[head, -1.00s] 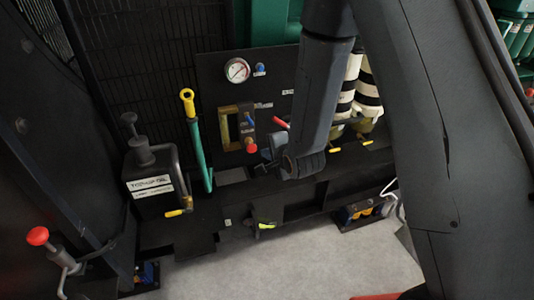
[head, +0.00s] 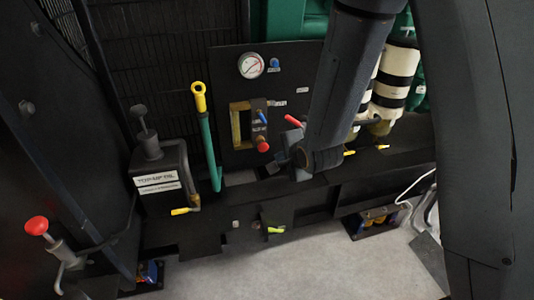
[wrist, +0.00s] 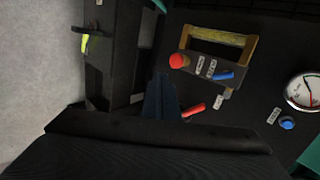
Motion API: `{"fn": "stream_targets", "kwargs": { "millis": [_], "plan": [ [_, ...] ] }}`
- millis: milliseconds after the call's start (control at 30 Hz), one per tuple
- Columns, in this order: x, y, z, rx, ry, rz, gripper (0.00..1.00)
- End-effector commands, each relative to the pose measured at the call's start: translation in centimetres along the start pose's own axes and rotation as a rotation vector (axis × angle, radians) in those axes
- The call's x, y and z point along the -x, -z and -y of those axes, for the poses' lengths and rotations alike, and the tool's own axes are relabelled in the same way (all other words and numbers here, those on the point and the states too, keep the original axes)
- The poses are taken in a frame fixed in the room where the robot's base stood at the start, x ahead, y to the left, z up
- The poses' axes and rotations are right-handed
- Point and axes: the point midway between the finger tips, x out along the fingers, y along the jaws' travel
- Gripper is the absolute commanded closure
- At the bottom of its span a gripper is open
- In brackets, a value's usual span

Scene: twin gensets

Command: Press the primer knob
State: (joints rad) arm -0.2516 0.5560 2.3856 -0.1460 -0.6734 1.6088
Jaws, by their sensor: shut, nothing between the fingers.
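No label naming a primer knob can be read. A red round knob (head: 36,226) tops a metal plunger at the far left of the head view. A smaller red knob (head: 263,147) sits on the dark panel under a blue lever; the wrist view shows it too (wrist: 177,61). A blue knob (head: 274,63) is beside the gauge, also in the wrist view (wrist: 287,123). My gripper (head: 286,153) is shut and empty, just right of the panel's small red knob in the head view. Its dark fingers (wrist: 161,96) point at the panel's lower edge in the wrist view.
A round gauge (head: 251,65) tops the panel. A red lever (head: 295,121) is close to my gripper. Striped cylinders (head: 393,80) are right. Grey floor (head: 300,265) is open in front.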

Motion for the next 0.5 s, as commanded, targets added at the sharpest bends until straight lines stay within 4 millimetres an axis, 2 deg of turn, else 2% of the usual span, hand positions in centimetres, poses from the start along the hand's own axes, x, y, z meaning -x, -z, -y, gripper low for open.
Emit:
{"fn": "stream_targets", "kwargs": {
  "millis": [267,500],
  "plan": [
    [-0.1,0.0,0.0,0.000,0.000,0.000,1.00],
    [-2.4,0.0,0.0,0.000,-0.001,0.000,1.00]
  ]
}}
